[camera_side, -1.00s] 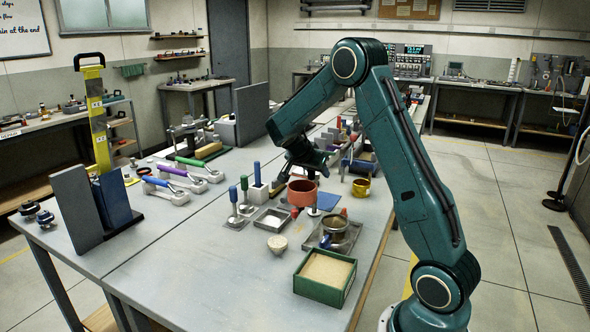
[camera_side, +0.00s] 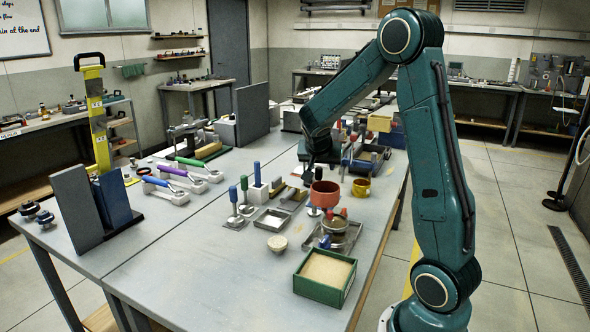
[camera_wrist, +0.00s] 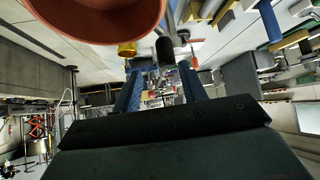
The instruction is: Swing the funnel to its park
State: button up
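The funnel, a terracotta-red bowl (camera_side: 325,194), stands over the right part of the near table. In the wrist view its rim and wall (camera_wrist: 95,18) fill the top left, close to the camera. My gripper (camera_side: 316,174) is low, just behind and left of the funnel in the side view. In the wrist view my gripper (camera_wrist: 161,70) has its blue fingers apart with background between them. A black cylinder (camera_wrist: 165,50) shows beyond the fingertips, narrower than the gap; I cannot tell whether it belongs to the funnel. The funnel's support is mostly hidden.
A yellow mug (camera_side: 361,188) stands right of the funnel. A metal tray (camera_side: 272,219) lies left. The table's front-left area is bare.

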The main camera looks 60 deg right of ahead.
jog(key=v, duration=1)
jog(key=s+a+n+t+y, duration=0.1)
jog(key=s+a+n+y, duration=0.1)
jog(key=a, duration=0.6)
jog(key=s+a+r+n+t+y, duration=0.1)
jog(key=s+a+n+t+y, duration=0.1)
jog(key=a+n, duration=0.4)
jog(key=shift+s+a+r+y, duration=0.3)
jog(key=shift+s+a+y, duration=0.4)
jog(key=shift+s+a, duration=0.5)
jog(key=shift+w+a, duration=0.2)
jog(key=shift+d, duration=0.1)
jog(key=c, duration=0.6)
jog(key=shift+w+d+r, duration=0.1)
jog(key=shift+w+d, duration=0.1)
jog(key=shift+d, duration=0.1)
grip_shut()
jog(key=w+d+f+m+g, duration=0.1)
jog(key=d+m+g, duration=0.6)
jog(key=d+m, duration=0.9)
jog(key=w+d, duration=0.1)
jog(key=d, duration=0.5)
jog(key=shift+f, duration=0.4)
